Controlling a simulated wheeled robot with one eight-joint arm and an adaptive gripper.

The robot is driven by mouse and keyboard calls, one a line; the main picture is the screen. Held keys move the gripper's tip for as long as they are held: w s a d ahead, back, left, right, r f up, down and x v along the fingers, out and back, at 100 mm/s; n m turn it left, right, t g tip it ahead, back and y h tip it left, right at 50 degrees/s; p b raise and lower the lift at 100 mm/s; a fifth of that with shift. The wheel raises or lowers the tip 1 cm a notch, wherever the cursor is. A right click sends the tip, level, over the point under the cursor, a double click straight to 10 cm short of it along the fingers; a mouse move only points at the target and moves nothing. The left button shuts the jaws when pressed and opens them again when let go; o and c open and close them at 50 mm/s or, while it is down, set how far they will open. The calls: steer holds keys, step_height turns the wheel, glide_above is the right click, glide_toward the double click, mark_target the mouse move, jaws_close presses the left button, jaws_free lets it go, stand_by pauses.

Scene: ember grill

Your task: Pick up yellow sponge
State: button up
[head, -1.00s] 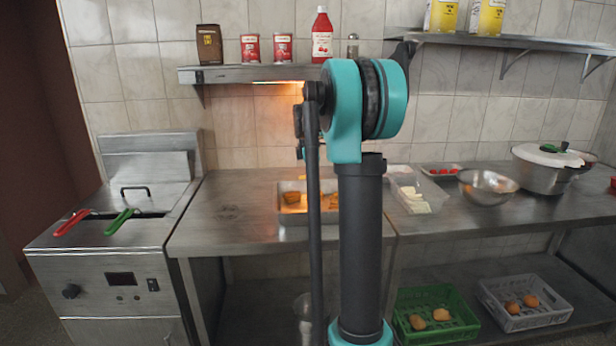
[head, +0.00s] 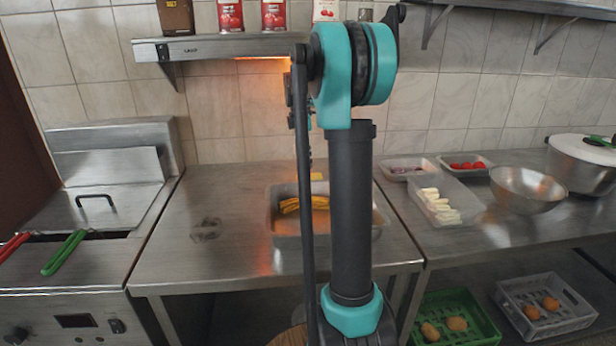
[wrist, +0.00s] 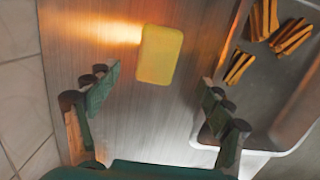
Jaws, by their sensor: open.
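The yellow sponge (wrist: 160,54) lies flat on the steel counter in the wrist view, beside the metal tray (wrist: 262,138). A small yellow patch behind the tray in the head view (head: 317,176) appears to be the same sponge, partly hidden by my arm. My gripper (wrist: 160,92) is open and empty, its two fingers spread wide. The sponge shows beyond the fingertips, roughly centred between them and apart from both. In the head view my arm hides most of the gripper.
The tray holds dark-striped yellow strips (wrist: 263,20) close to the right finger. A tiled wall (wrist: 22,85) rises behind the counter, and a shelf (head: 225,47) with cans hangs above. A fryer (head: 100,190) stands left; a container (head: 465,205) and steel bowl (head: 528,188) stand right.

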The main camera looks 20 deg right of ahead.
mark_target(309, 176)
steer(key=shift+w+d+f, duration=0.1)
steer(key=shift+w+f, duration=0.05)
steer(key=shift+f, duration=0.25)
steer(key=f, duration=0.6)
steer(key=shift+d+f, duration=0.3)
steer(key=shift+d, duration=0.05)
steer(key=c, duration=0.9)
step_height(309, 176, up, 10)
